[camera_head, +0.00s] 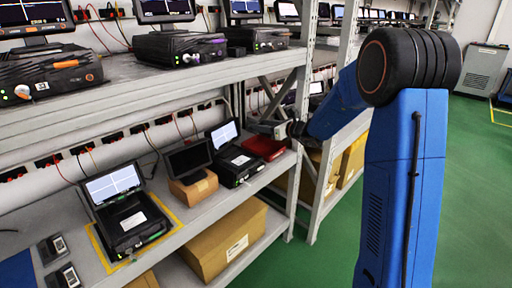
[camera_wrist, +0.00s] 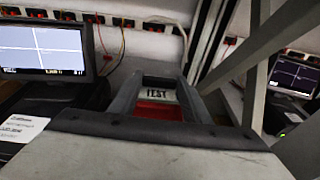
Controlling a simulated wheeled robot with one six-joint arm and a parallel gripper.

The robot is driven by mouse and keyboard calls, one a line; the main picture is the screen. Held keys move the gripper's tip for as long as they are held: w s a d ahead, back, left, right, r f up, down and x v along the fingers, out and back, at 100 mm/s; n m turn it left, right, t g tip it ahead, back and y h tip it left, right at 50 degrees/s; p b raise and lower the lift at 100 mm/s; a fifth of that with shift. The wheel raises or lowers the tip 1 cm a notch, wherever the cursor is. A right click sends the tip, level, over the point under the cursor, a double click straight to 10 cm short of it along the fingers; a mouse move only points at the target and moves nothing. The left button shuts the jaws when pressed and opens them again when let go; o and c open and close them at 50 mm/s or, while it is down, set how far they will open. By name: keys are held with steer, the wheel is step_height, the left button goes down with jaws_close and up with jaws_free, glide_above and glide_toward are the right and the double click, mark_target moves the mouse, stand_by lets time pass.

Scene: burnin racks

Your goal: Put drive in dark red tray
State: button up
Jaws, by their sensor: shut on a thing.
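The dark red tray (camera_head: 264,148) sits on the lower shelf, right of an open test unit. In the wrist view, red (camera_wrist: 158,110) shows between my fingers, under the held drive. My gripper (camera_head: 268,128) is above the back of the tray in the head view. Two other drives (camera_head: 52,248) lie at the shelf's left end.
A test unit with a lit screen (camera_head: 238,166) stands close left of the tray. A dark monitor on a cardboard box (camera_head: 195,188) is further left. Another test unit (camera_head: 130,215) sits inside yellow tape. A rack upright (camera_head: 298,150) and the upper shelf (camera_head: 150,90) bound the space.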

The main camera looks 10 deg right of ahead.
mark_target(262, 150)
steer(key=shift+f, duration=4.8)
steer(key=shift+f, duration=0.1)
steer(key=o, duration=0.8)
steer(key=shift+s+d+r, duration=0.15)
steer(key=shift+r, duration=0.05)
steer(key=v, duration=1.1)
steer(key=shift+s+d+r, duration=0.1)
steer(key=shift+s, duration=0.05)
